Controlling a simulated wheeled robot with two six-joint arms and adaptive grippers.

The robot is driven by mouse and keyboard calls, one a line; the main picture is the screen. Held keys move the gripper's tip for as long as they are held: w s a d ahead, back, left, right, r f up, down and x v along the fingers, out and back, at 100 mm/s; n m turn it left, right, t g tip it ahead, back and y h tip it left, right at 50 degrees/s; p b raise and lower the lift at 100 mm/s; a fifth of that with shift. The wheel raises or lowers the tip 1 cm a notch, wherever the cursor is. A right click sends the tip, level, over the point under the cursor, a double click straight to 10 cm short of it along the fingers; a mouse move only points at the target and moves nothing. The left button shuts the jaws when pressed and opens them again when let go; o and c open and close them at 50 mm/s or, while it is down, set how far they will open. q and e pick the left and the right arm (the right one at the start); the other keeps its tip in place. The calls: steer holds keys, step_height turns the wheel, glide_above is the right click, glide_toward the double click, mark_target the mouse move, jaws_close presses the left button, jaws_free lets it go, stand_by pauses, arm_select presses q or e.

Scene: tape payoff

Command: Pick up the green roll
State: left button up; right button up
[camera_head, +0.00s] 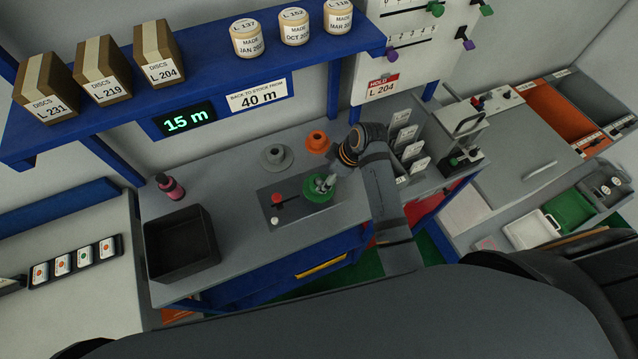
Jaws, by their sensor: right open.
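The green roll (313,194) sits on a dark plate (290,213) on the grey bench, near the plate's right end. My right arm reaches in from the right, and my right gripper (325,183) is at the top of the green roll. Its fingers are open and overlap the roll's middle in this view. I cannot tell whether they touch it or stand around its centre. The gripper covers part of the roll. My left gripper does not show.
An orange roll (317,141) and a grey roll (276,157) stand behind the green one. A red-topped lever (279,199) is on the plate's left. A black bin (181,243) and a pink bottle (170,187) stand further left. A blue shelf (205,72) hangs above.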

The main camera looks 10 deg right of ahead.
mark_target(321, 180)
steer(key=shift+x, duration=1.2)
steer(key=shift+w+f, duration=0.1)
steer(key=p+x, duration=0.2)
steer(key=x, duration=0.2)
steer(key=shift+f, duration=0.2)
steer(key=shift+w+a+f, duration=0.1)
steer(key=shift+f, duration=0.15)
steer(key=c, duration=1.3)
